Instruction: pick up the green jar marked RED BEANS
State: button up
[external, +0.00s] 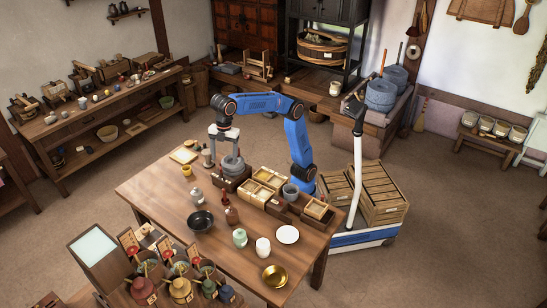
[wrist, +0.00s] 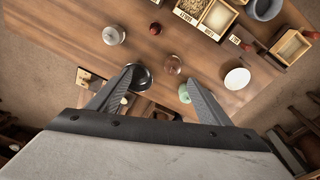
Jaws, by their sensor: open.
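The green jar (external: 240,238) stands upright on the wooden table, right of the black bowl and left of a white cup in the external view. It has a pale green lid; no lettering is readable on it. In the wrist view the green jar (wrist: 184,93) shows beside the inner edge of the right finger, which partly covers it. My gripper (wrist: 163,74) is open, with nothing held between its fingers. In the external view my arm's end is over the far left part of the table, apart from the jar; its fingertips are hard to make out there.
Around the jar are the black bowl (external: 201,221), white cup (external: 263,247), white plate (external: 288,234) and brass bowl (external: 274,275). A brown bottle (external: 232,215) stands just behind it. A white lidded jar (wrist: 113,35) and grain boxes (wrist: 218,16) are farther off. Bare wood lies between them.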

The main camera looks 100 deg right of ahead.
jog(key=a+f+n, duration=0.2)
jog(key=a+f, duration=0.2)
jog(key=a, duration=0.7)
jog(key=n+g, duration=0.1)
jog(key=n, duration=0.2)
send_near(239, 229)
jog(key=shift+h, duration=0.4)
jog(key=f, duration=1)
jog(key=shift+w+a, duration=0.2)
jog(key=shift+a, duration=0.1)
jog(key=shift+a+f, duration=0.15)
jog(key=shift+f, duration=2.95)
jog(key=c, duration=1.5)
jog(key=shift+r, duration=0.1)
